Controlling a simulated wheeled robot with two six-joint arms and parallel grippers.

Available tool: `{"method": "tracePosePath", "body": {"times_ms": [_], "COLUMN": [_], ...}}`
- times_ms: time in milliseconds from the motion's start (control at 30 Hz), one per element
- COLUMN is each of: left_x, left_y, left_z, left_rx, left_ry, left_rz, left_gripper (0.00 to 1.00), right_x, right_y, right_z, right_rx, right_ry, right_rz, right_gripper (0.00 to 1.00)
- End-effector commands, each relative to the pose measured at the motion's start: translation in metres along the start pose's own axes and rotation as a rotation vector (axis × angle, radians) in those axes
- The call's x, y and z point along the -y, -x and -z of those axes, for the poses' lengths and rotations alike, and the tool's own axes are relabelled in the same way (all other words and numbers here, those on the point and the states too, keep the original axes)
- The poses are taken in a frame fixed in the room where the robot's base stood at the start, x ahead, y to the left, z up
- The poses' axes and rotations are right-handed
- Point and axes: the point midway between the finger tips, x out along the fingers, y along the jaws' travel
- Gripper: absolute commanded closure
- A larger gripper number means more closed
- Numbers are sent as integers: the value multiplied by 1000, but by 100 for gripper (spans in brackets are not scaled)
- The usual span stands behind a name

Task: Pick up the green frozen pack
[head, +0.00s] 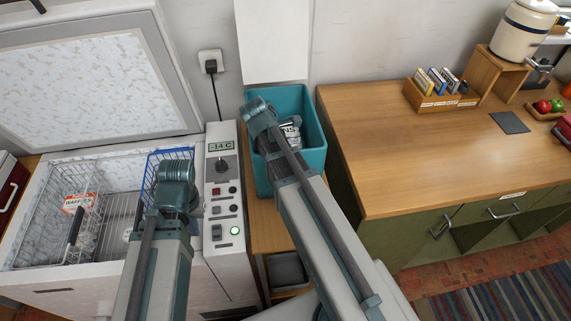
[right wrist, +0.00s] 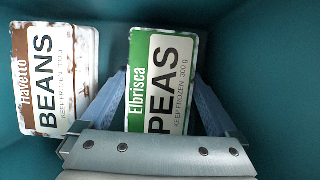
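The green frozen pack, a green-and-white PEAS pack (right wrist: 163,85), lies in the teal tub (head: 317,150). In the right wrist view it lies between the two blue-grey fingers of my right gripper (right wrist: 165,95), which are spread wider than the pack, with a gap on the right side. Whether they touch it on the left is unclear. A brown-and-white BEANS pack (right wrist: 55,80) lies to its left and partly shows in the head view (head: 291,130). My left gripper (head: 172,200) is over the open freezer; its fingers are hidden behind the wrist.
The freezer (head: 30,285) has its lid (head: 90,80) raised. Inside are a wire basket with a waffle box (head: 78,203) and a blue basket (head: 165,155). A control panel (head: 222,195) stands between freezer and tub. A wooden counter (head: 420,150) is right of the tub.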

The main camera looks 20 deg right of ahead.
Motion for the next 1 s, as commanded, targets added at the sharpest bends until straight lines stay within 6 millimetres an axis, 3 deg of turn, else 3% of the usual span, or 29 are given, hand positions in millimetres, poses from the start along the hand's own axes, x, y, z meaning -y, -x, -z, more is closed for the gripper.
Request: {"method": "tracePosePath", "body": {"times_ms": [67, 467, 767, 1000], "left_x": [0, 0, 0, 2], "left_y": [0, 0, 2, 18], "left_z": [0, 0, 0, -1], "left_rx": [0, 0, 0, 0], "left_ry": [0, 0, 0, 0], "left_rz": [0, 0, 0, 0], "left_gripper": [100, 100, 100, 100], "right_x": [0, 0, 0, 0], "right_y": [0, 0, 2, 17], "right_z": [0, 0, -1, -7], "right_rx": [0, 0, 0, 0], "right_ry": [0, 0, 0, 0], "right_rz": [0, 0, 0, 0], "right_gripper": [22, 92, 92, 92]}}
